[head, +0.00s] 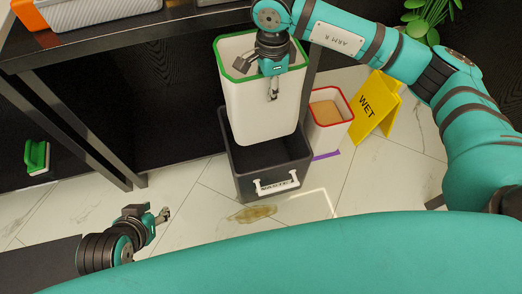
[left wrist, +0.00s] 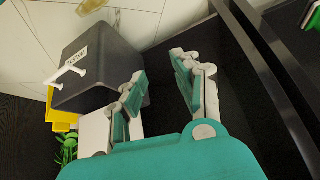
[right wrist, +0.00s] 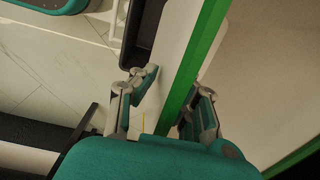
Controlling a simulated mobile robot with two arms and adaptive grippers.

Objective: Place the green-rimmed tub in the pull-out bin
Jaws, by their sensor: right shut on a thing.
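The green-rimmed tub (head: 262,118) is white and upright in the head view, over the dark grey pull-out bin (head: 240,183). Its lower end overlaps the bin's opening; I cannot tell how far above or inside it is. My right gripper (head: 273,92) is shut on the tub's wall at the rim, one finger on each side. The green rim (right wrist: 188,90) runs between the fingers in the right wrist view. The bin, with its white handle, also shows in the left wrist view (left wrist: 105,65). My left gripper (head: 165,215) is open and empty, low at the left of the bin.
A red-rimmed tub (head: 330,115) stands just right of the bin, with a yellow wet-floor sign (head: 376,105) beyond it. A brownish spill (head: 254,214) lies on the floor before the bin. A dark counter (head: 100,45) is at upper left. A green brush-like object (head: 37,156) lies below it.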

